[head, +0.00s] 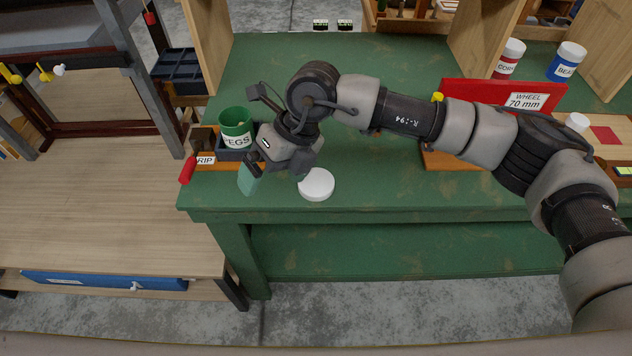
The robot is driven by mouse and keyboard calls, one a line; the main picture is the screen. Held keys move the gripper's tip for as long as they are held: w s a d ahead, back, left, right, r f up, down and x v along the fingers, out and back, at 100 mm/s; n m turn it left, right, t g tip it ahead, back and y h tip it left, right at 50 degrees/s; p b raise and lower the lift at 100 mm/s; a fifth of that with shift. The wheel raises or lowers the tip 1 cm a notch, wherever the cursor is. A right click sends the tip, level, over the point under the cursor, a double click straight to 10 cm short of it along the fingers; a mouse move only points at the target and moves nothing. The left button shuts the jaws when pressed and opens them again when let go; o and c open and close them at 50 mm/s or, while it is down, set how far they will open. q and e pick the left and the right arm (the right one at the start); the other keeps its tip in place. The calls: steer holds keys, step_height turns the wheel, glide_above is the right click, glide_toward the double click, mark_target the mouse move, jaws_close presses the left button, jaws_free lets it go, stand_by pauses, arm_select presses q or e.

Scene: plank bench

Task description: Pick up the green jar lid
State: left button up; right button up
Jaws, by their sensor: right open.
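A round white lid (316,186) lies on the green bench top near its front edge; it is the only loose lid I see. The open green jar (236,127), labelled PEGS, stands to its left and farther back, without a lid. My right gripper (276,180) is open and empty, pointing down just left of the white lid. One teal fingertip shows clearly; the other is mostly hidden near the lid's edge. I cannot tell whether it touches the lid. My left gripper is not in view.
A red-handled tool (187,170) and a RIP label (205,161) are at the bench's left corner. A red WHEEL 70 mm board (470,92) stands behind my right arm. Lidded red (507,68) and blue (565,68) jars stand at back right. The bench front (400,196) is clear.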

steer(key=w+d+t+h, duration=0.2)
steer(key=w+d+h, duration=0.3)
steer(key=w+d, duration=0.15)
steer(key=p, duration=0.1)
glide_above(318, 183)
steer(key=shift+m, duration=0.4)
step_height(318, 183, down, 4)
steer(key=shift+d+f, duration=0.1)
steer(key=shift+f+p, duration=0.55)
steer(key=shift+f, duration=0.1)
steer(key=f, duration=0.1)
steer(key=f+p, duration=0.1)
steer(key=f, duration=0.1)
steer(key=shift+a+f, duration=0.2)
steer(key=shift+f, duration=0.45)
steer(key=shift+c, duration=0.3)
steer(key=c, duration=0.8)
